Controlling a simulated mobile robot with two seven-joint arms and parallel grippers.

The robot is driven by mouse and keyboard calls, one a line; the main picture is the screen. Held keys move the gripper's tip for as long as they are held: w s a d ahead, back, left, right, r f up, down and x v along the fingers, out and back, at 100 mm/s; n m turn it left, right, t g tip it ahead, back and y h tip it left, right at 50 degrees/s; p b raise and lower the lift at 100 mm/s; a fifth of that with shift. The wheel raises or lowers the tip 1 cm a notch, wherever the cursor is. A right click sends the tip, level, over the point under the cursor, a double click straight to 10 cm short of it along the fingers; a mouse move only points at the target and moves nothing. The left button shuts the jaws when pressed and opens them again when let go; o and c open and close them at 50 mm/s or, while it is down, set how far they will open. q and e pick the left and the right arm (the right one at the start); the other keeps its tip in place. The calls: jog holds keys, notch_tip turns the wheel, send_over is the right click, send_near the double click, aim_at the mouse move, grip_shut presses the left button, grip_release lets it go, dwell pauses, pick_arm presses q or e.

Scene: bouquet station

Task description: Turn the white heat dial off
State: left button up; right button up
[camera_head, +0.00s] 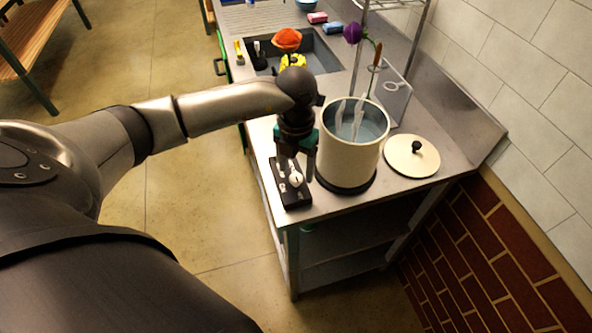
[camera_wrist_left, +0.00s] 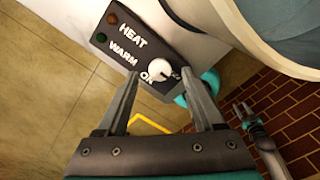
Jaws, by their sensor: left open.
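The white heat dial (camera_head: 295,180) sits on a dark control panel (camera_head: 291,198) at the counter's front edge, beside the pot. My left gripper (camera_head: 297,168) is right above the panel, pointing down. In the wrist view its open fingers (camera_wrist_left: 158,76) stand one on either side of the dial; contact cannot be told. What looks like my right gripper (camera_wrist_left: 246,112) shows small at the lower right; its opening is unclear.
A large cream pot (camera_head: 345,160) with water stands close to the right of my gripper. Its lid (camera_head: 412,158) lies on the counter to the right. A sink (camera_head: 318,58) and flowers (camera_head: 287,40) are behind. Open floor lies left of the counter.

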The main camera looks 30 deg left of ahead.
aim_at(296, 177)
pick_arm(q)
notch_tip(296, 177, up, 13)
jog(key=shift+r, duration=0.2)
dwell(0.5)
